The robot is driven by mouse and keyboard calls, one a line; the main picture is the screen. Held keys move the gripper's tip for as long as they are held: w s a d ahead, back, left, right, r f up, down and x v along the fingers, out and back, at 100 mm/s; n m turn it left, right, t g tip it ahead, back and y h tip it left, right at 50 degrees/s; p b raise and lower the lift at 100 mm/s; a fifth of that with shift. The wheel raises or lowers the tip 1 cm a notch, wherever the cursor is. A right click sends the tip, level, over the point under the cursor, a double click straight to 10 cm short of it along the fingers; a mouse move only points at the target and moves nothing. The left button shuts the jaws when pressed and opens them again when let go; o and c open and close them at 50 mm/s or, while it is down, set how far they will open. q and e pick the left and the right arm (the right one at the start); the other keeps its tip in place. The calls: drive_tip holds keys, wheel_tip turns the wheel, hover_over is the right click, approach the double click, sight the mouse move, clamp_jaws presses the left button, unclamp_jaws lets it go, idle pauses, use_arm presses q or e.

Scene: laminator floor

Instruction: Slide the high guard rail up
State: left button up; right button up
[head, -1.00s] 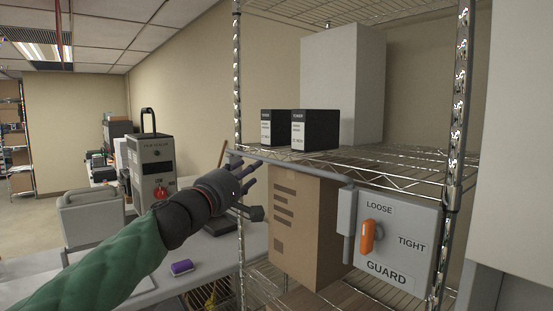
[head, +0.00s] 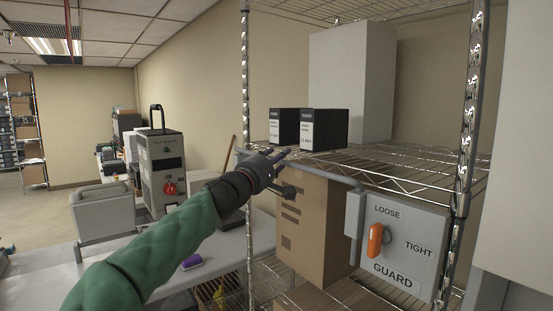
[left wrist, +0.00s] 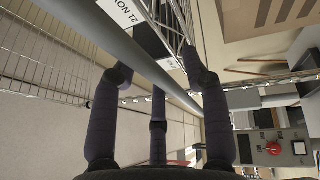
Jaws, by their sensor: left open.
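The high guard rail (head: 325,178) is a grey bar along the front edge of the wire shelf. It runs toward the grey GUARD box (head: 407,255), whose orange knob (head: 375,241) stands upright, pointing toward LOOSE. My left gripper (head: 284,156) is at the left part of the rail, with dark fingers open. In the left wrist view the rail (left wrist: 130,52) crosses diagonally by the spread fingers (left wrist: 158,85). I cannot tell whether they touch it. The hand hides part of the rail in the head view. My right gripper is not in view.
Two black-and-white toner boxes (head: 324,130) stand on the shelf just behind the rail. A cardboard box (head: 310,235) sits below it. Chrome posts (head: 246,75) bound the rack. A grey machine with a red knob (head: 160,165) and a purple block (head: 191,262) are at the left.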

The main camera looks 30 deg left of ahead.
use_arm(q)
clamp_jaws()
wheel_tip(320, 180, up, 8)
drive_tip(key=p, duration=0.7)
drive_tip(key=shift+r, duration=0.25)
drive_tip(key=shift+s+a+r+p, duration=0.1)
drive_tip(key=shift+s+r+p, duration=0.1)
drive_tip(key=shift+p, duration=0.1)
unclamp_jaws()
drive_tip(key=shift+w+f, duration=0.15)
